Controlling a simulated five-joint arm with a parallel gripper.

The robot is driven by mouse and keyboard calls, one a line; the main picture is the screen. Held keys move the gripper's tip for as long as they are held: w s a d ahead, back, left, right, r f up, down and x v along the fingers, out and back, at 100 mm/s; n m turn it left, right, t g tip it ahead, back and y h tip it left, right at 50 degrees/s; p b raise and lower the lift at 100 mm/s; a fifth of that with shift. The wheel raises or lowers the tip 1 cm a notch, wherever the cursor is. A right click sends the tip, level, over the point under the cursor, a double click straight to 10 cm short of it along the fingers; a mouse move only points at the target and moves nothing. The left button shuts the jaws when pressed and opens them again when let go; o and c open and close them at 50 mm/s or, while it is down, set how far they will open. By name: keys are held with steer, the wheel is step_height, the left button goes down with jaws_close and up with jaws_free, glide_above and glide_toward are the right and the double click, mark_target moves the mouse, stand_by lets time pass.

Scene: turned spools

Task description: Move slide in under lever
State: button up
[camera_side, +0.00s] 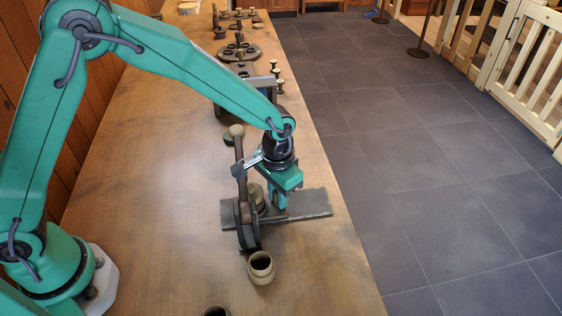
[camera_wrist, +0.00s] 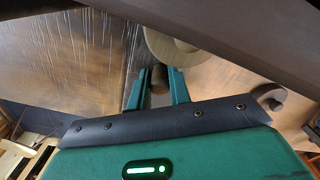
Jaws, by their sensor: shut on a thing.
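The lever (camera_side: 241,178) stands nearly upright, its pale round knob at the top and its dark stand (camera_side: 247,232) on the table. A flat grey track (camera_side: 305,205) runs across the table to the right of the lever's stand. A tan turned piece (camera_side: 257,197) sits just behind the lever, partly hidden; it shows in the wrist view (camera_wrist: 168,46) beyond my fingers. My gripper (camera_side: 280,201) is low over the track, right of this piece. In the wrist view its two green fingers are shut on the slide's brown knob (camera_wrist: 160,80). The rest of the slide is mostly hidden.
A hollow tan spool (camera_side: 261,268) stands in front of the lever's stand, with another dark-mouthed one (camera_side: 216,311) at the bottom edge. Several small spools and fixtures stand further back. The table's right edge is close to the track's end. The table left of the lever is clear.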

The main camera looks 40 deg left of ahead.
mark_target(272, 204)
steer(key=shift+s+a, duration=0.4)
steer(key=shift+a, duration=0.05)
stand_by(0.3)
steer(key=o, duration=0.7)
steer(key=shift+o, duration=0.2)
steer(key=shift+r, duration=0.2)
step_height(272, 204, up, 7)
steer(key=shift+f, duration=0.2)
stand_by(0.4)
